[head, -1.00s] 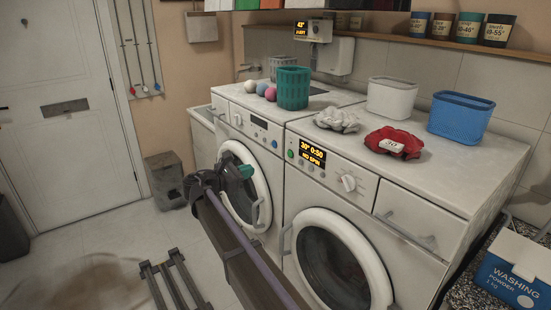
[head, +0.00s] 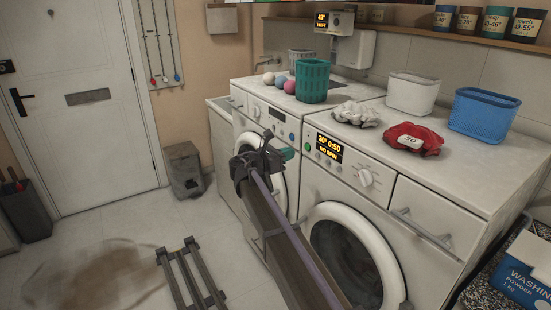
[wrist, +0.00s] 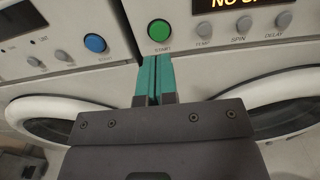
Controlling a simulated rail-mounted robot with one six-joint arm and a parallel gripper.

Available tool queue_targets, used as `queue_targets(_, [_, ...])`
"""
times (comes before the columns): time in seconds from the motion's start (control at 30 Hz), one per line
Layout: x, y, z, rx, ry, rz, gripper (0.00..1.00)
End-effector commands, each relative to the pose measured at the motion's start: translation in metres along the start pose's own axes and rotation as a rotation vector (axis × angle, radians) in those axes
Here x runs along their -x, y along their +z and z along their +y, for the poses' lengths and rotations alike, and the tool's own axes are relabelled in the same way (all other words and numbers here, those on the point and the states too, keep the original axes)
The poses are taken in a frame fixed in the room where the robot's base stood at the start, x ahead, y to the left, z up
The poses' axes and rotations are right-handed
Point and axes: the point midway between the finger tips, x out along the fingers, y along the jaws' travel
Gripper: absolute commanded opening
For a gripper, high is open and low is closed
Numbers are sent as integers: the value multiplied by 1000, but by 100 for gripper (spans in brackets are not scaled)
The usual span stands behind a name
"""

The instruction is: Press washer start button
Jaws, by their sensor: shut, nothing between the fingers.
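The washer (head: 345,185) is the right-hand white machine, with a lit orange display (head: 329,148) reading 0:50 and a second line about spin. Its round green start button (wrist: 159,30), labelled START, is left of the display; it also shows in the head view (head: 306,147). My gripper (wrist: 151,62) has teal fingers, shut together and empty. In the wrist view the fingertips sit just below the green button, and a strip of white panel shows between them. In the head view my gripper (head: 288,154) is at the left edge of the washer's panel. I cannot tell its distance from the panel.
The left machine (head: 258,125) has a blue start button (wrist: 95,43), left of my fingers. Grey TEMP, SPIN and DELAY buttons (wrist: 240,26) are right of the green one. Laundry (head: 412,138) and baskets (head: 484,113) lie on top.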

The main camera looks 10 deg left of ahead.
Motion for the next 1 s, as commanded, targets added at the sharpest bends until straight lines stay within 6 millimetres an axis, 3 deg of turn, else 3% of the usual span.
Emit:
queue_targets(0.1, [-26,0,0,0,-2,0,0])
queue_targets(0.3, [-51,0,0,0,0,0,0])
queue_targets(0.7, [-56,0,0,0,1,1,0])
queue_targets(1.0, [-74,0,0,0,-1,0,0])
